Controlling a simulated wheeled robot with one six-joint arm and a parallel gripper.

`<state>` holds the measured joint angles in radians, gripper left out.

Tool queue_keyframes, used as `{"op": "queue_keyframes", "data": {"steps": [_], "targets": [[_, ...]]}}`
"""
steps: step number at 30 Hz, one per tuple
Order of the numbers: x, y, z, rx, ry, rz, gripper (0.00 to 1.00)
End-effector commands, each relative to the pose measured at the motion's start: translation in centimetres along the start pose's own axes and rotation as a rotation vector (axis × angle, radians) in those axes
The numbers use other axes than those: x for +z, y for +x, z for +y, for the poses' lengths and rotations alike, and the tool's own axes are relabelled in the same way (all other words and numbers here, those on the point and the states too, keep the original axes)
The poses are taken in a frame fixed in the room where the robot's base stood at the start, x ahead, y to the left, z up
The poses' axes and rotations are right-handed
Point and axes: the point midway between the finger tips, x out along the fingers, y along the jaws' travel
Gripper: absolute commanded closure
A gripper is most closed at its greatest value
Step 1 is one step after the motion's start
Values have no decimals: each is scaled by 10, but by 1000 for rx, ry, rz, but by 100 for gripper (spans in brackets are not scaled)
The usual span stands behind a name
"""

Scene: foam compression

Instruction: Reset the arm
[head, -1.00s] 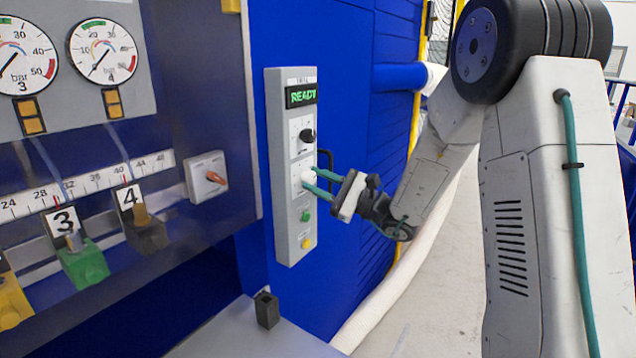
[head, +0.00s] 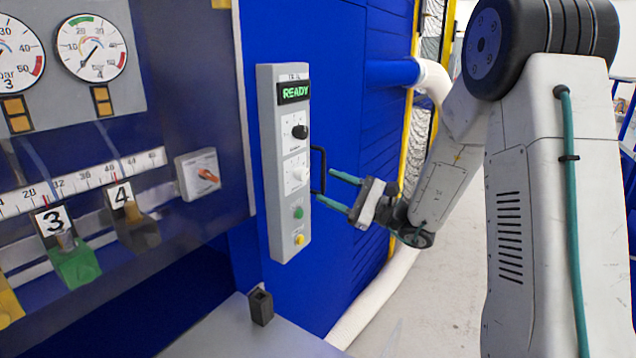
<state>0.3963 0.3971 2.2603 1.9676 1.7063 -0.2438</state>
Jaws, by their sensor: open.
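My gripper (head: 340,191) is at the middle of the head view, to the right of the grey control box. Its two green fingers are spread apart and point left, with nothing between them. The fingertips are apart from the white knob and appear close to the black handle on the box's right side; the exact gap in depth cannot be told. My arm reaches in from the right. The control box (head: 284,165) has a lit READY display (head: 293,91), a black knob (head: 299,131), a white knob (head: 299,174), a green button (head: 297,212) and a yellow button (head: 299,239).
A blue machine panel (head: 300,30) stands behind the box. A black block (head: 261,307) sits on the grey ledge below. Open floor (head: 440,290) lies beyond my arm.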

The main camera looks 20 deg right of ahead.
Motion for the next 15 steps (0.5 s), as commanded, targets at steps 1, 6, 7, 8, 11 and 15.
{"op": "queue_keyframes", "data": {"steps": [1, 6, 7, 8, 11, 15], "targets": [[-1, -8, -1, -2, 0, 2, 48], [0, -20, 0, -1, 0, 1, 48], [0, -20, 0, -1, 0, 1, 48], [0, -21, 0, -1, 0, 1, 48], [0, -21, 0, 0, 0, 0, 48], [0, -21, 0, 0, -1, 1, 48]]}}
